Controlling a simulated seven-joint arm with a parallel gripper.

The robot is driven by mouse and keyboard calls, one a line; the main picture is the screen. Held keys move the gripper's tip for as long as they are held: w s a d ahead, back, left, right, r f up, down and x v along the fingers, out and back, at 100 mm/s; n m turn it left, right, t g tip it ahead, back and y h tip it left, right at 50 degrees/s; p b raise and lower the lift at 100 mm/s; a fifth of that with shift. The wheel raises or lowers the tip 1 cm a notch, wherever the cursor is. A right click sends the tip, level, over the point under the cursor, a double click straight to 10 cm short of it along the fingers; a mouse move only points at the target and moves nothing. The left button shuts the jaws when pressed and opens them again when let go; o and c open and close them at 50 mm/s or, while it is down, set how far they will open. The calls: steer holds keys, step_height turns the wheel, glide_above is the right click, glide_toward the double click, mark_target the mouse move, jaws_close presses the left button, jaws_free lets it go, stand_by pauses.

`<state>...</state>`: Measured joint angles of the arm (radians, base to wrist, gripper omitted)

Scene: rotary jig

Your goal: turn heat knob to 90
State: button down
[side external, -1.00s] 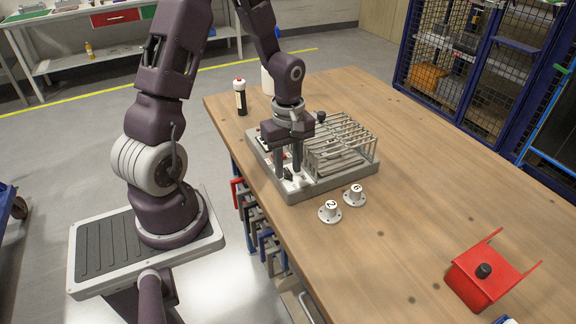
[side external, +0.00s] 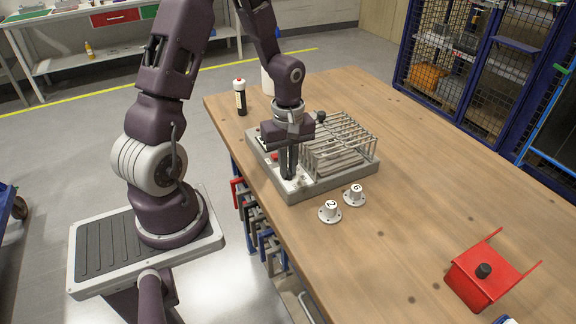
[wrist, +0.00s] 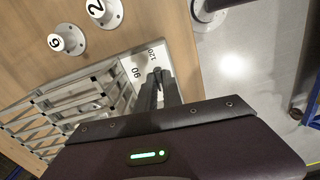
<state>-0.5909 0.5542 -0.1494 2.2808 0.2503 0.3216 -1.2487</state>
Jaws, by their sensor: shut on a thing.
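The grey jig box (side external: 330,186) sits on the wooden table, with a wire rack (side external: 342,138) on its top. My gripper (side external: 289,174) points down over the near left part of the jig's panel. Its fingers are close together, shut on the small dark heat knob, which they almost wholly hide. In the wrist view the fingertips (wrist: 160,80) meet at the knob beside the panel's printed marks 90 (wrist: 137,72) and 120 (wrist: 152,53). I cannot tell which mark the knob points to.
Two white numbered pegs, marked 2 (side external: 330,211) and 6 or 9 (side external: 354,195), stand on the table before the jig. A red bracket (side external: 487,275) lies at the right. The table's right side is mostly clear.

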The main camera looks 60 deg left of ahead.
steer(key=m, duration=1.7)
steer(key=shift+m, duration=0.4)
steer(key=m, duration=0.4)
steer(key=shift+w+m, duration=0.1)
steer(key=shift+m, duration=0.2)
steer(key=c, duration=1.5)
jaws_free()
